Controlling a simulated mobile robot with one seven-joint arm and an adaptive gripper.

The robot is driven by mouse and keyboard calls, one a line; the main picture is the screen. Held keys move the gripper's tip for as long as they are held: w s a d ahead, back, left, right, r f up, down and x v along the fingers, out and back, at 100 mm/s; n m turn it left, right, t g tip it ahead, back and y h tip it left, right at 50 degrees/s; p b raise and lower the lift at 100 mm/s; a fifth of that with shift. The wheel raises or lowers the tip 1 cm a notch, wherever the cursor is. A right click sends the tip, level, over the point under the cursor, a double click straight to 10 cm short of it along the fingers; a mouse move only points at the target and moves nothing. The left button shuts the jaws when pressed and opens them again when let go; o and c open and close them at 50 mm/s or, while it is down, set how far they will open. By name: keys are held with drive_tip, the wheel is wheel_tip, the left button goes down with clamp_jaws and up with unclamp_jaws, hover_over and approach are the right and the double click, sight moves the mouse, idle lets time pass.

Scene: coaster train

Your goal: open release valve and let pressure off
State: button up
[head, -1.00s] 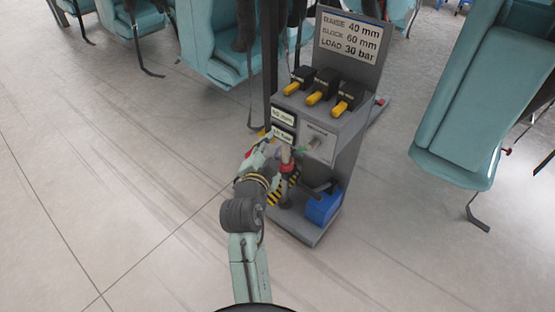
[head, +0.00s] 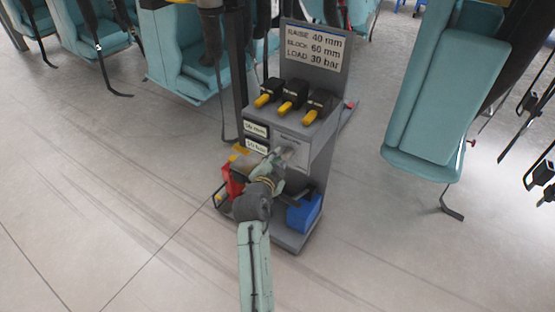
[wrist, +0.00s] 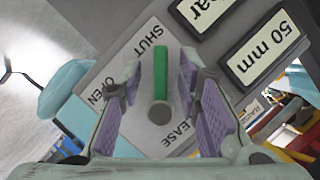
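The release valve has a green lever (wrist: 160,72) with a grey round end, seen in the wrist view on a grey plate (wrist: 140,55) marked SHUT, OPEN and RELEASE. In the picture the lever runs up towards SHUT; OPEN is to its left. My gripper (wrist: 160,108) is open, with one finger on each side of the lever. Gaps show between the pads and the lever. In the head view my gripper (head: 284,157) is at the plate on the front of the grey stand (head: 312,140) and hides most of the lever.
Two readouts (head: 256,129) are left of the plate; one reads 50 mm in the wrist view. Three yellow-handled levers (head: 288,104) are above, below a sign (head: 314,50). A blue box (head: 304,213) and a red object (head: 231,181) are low on the stand. Teal seats (head: 440,100) stand around.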

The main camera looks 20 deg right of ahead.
drive_tip(key=shift+c, duration=0.5)
clamp_jaws()
